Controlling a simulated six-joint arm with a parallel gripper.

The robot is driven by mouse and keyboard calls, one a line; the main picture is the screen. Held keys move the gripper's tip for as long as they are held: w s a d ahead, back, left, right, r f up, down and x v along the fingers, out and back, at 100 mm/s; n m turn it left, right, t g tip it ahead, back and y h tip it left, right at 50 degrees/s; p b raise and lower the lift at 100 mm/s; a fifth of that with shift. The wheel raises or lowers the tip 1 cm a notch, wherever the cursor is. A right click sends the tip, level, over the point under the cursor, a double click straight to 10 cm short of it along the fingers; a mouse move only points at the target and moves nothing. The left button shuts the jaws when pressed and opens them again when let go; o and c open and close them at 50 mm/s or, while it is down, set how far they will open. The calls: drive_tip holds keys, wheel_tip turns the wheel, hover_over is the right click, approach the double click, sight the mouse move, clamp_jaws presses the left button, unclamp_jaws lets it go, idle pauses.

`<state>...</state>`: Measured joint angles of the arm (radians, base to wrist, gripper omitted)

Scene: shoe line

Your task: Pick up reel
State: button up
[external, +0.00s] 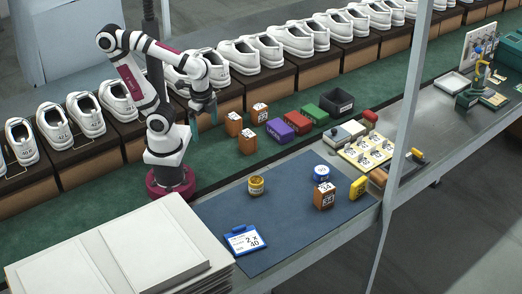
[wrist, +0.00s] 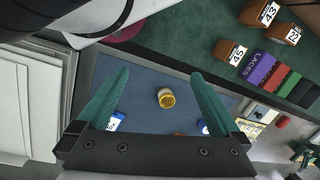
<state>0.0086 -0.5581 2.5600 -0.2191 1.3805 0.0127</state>
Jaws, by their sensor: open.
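Two small round things lie on the blue-grey mat (external: 225,212), and I cannot tell for sure which is the reel. One is a yellow cylinder (external: 256,187), standing at the middle left of the mat; in the wrist view it (wrist: 166,98) shows between my fingers, farther below. The other is a blue round piece with a white label (external: 321,175), near the mat's back right; in the wrist view it is mostly hidden by the right finger. My gripper (external: 204,117) is open and empty, its teal fingers spread above the green belt; it fills the lower wrist view (wrist: 160,74).
An orange-brown numbered box (external: 324,200) and a yellow piece (external: 358,187) stand at the mat's right. A blue-framed card (external: 244,240) lies at its front. White boards (external: 120,250) are stacked left. Brown, purple, red and green boxes (external: 280,130) line the belt.

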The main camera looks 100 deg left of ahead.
drive_tip(key=w+r+h, duration=0.1)
drive_tip(key=w+h, duration=0.1)
drive_tip(key=w, duration=1)
drive_tip(key=n+t+h, duration=0.1)
drive_tip(key=t, duration=0.2)
approach(322, 170)
drive_tip(key=x, duration=1)
drive_tip(key=shift+a+f, duration=0.1)
drive_tip(key=c, duration=1.4)
drive_tip(key=shift+o, duration=0.2)
